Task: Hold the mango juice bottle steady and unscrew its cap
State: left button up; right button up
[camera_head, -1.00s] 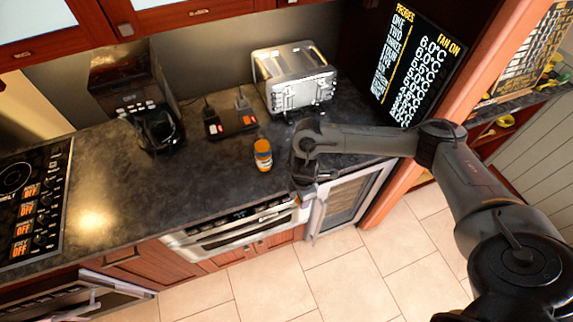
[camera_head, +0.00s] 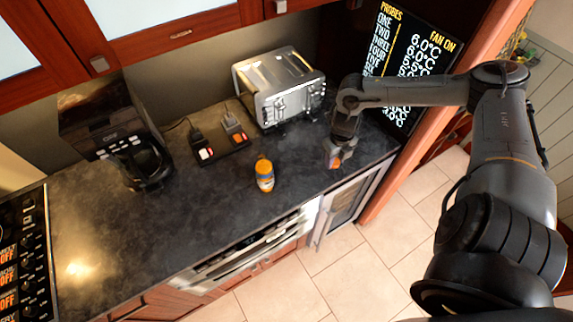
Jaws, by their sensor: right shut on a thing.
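My left gripper is not in view.
A metal toaster (camera_head: 279,88) stands behind, with a dark socket block (camera_head: 220,143) to its left. A coffee machine (camera_head: 115,130) stands further left, and a stove (camera_head: 22,250) is at the far left. The counter's front middle is clear.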

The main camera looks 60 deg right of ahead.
jog(key=shift+w+d+n, duration=0.15)
jog(key=shift+w+n, duration=0.25)
jog(key=shift+w, duration=0.2)
send_over(298, 172)
notch_tip(298, 172, down, 7)
jog(key=shift+w+r+p, duration=0.1)
jog(key=shift+r+p, duration=0.05)
jog(key=shift+p, duration=0.2)
jog(key=shift+f, duration=1.95)
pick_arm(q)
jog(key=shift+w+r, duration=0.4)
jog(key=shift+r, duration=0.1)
pick_arm(e)
jog(key=shift+f, duration=0.1)
jog(key=shift+f, duration=0.15)
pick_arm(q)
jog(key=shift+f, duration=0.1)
pick_arm(e)
jog(key=o, duration=1.2)
jog(key=shift+c, duration=0.2)
